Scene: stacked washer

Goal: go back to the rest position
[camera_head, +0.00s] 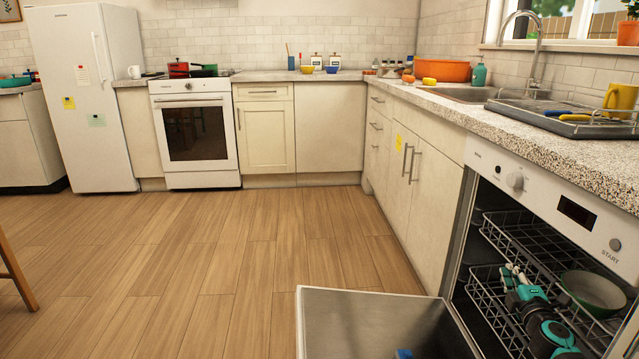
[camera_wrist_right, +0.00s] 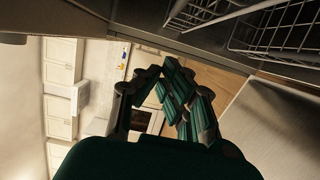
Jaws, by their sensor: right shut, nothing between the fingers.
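My right gripper (camera_head: 513,274) is in front of the open dishwasher (camera_head: 575,200) at the lower right of the head view, its fingers pointing up and away. It is shut and empty. In the right wrist view the dark green fingers (camera_wrist_right: 180,95) show with nothing between them. My left gripper does not show.
The dishwasher door (camera_head: 340,315) hangs open low at the front. A green pan or bowl (camera_head: 593,292) is in the racks. The counter (camera_head: 540,150) with a dish rack (camera_head: 575,118) runs above. The wooden floor (camera_head: 200,250) to the left is clear; a chair leg (camera_head: 15,270) stands at the left edge.

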